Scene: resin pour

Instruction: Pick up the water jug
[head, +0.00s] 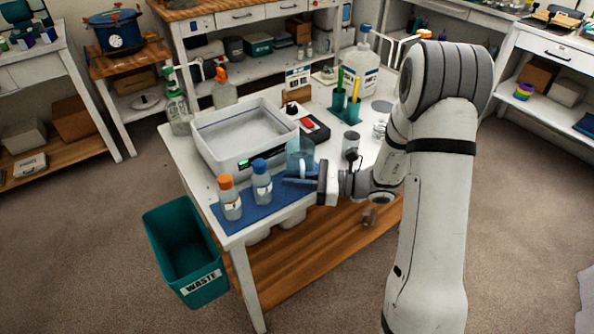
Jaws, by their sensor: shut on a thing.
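The water jug (299,153) is a clear, bluish vessel near the front of the white worktable, just right of the white basin. My gripper (303,181) reaches in from the right and is shut on the jug at its near side. The fingers partly cover the jug's lower part. The jug looks upright. I cannot tell from this view whether its base touches the table.
A bottle with an orange cap (230,198) and one with a blue cap (262,182) stand on a blue mat (240,219) to the left. The white basin (208,155) is close behind. A green waste bin (165,262) stands on the floor. Tools in a green holder (346,108) stand behind.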

